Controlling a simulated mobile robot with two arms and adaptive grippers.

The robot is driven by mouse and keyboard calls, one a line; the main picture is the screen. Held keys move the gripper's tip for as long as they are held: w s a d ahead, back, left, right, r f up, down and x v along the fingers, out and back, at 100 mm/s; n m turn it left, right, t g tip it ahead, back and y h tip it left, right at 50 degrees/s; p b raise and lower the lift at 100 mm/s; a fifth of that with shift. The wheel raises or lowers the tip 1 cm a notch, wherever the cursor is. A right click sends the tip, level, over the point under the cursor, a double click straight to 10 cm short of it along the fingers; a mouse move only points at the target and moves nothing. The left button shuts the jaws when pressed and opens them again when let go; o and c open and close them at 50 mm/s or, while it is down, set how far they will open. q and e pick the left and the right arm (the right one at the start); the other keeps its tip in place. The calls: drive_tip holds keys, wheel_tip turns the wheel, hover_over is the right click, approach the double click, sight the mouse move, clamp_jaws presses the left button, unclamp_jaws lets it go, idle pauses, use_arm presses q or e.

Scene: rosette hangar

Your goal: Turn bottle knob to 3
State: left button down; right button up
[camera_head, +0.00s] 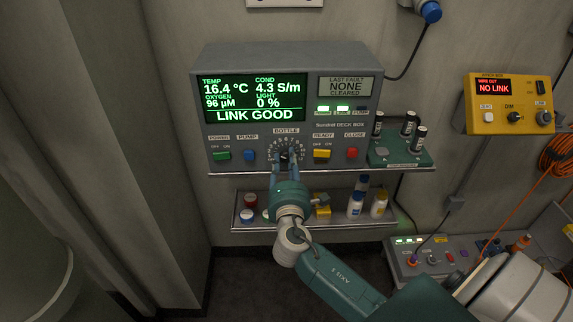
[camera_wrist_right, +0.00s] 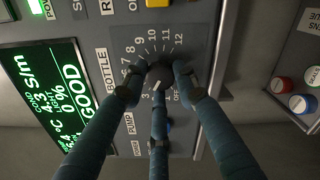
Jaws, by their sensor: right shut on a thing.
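The bottle knob (camera_head: 289,151) is a small dark dial on the front of the grey deck box (camera_head: 240,64), under the BOTTLE label. My right gripper (camera_head: 289,160) reaches up to it from below and is shut on it. In the right wrist view, three blue fingers (camera_wrist_right: 160,92) close around the dark knob (camera_wrist_right: 158,74). A pale pointer mark shows on the knob's lower side, toward the low numbers near 3; the fingers partly hide the scale, so its exact setting is unclear. My left gripper is not in view.
A yellow switch (camera_head: 322,154) and a red button (camera_head: 352,154) sit right of the knob; a blue button (camera_head: 249,155) and green switch (camera_head: 222,155) sit left. A shelf (camera_head: 335,223) with bottles is below. A yellow box (camera_head: 509,103) hangs at right.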

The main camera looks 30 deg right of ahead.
idle(0.4)
drive_tip(key=o, duration=1.1)
drive_tip(key=shift+d, duration=0.1)
drive_tip(key=shift+o, duration=0.2)
drive_tip(key=v, duration=1.2)
drive_tip(key=shift+f, duration=0.1)
